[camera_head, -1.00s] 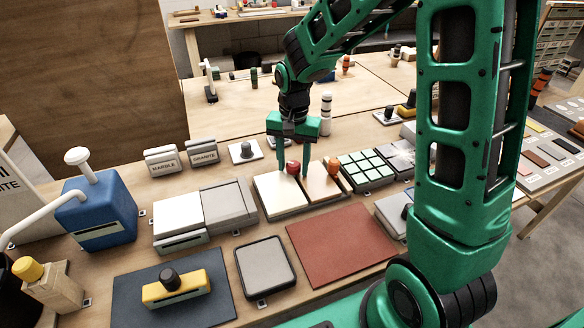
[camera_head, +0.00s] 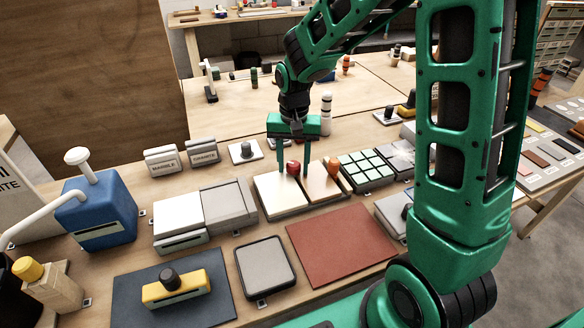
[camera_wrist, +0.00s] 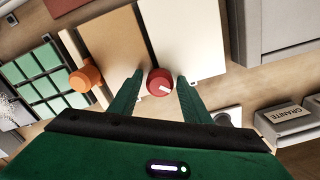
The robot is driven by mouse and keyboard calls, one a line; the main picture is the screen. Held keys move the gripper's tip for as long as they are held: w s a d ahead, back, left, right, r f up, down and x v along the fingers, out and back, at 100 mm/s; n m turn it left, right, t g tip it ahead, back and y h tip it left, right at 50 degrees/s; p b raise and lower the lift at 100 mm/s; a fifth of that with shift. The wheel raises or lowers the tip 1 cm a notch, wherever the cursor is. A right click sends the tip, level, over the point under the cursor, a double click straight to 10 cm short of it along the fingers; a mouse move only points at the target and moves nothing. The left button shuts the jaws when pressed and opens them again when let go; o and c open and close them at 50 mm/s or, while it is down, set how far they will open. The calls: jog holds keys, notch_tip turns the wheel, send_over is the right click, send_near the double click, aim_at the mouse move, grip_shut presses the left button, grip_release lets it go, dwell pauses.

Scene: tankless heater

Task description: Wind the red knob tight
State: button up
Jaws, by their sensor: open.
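The red knob (camera_head: 293,167) stands at the back of a flat white and tan panel pair (camera_head: 283,196), near the seam. In the wrist view the red knob (camera_wrist: 160,82) shows a white mark on its top and sits between my two fingers. My gripper (camera_head: 293,172) points down over it, with one green finger on each side. In the wrist view my gripper (camera_wrist: 157,78) is open, with a gap visible between the knob and each finger. Whether the fingertips reach the knob's full height is hard to tell.
An orange knob (camera_head: 333,164) stands close to the right of my gripper. A green-tiled block (camera_head: 366,167) lies beyond it. A grey block labelled GRANITE (camera_head: 203,153) and a small dark knob on a white base (camera_head: 246,151) stand to the left.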

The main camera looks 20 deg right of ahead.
jog(key=m, duration=0.3)
jog(key=shift+m, duration=0.3)
jog(key=c, duration=1.1)
jog(key=m, duration=0.8)
jog(key=shift+a+m, duration=0.1)
jog(key=shift+m, duration=0.3)
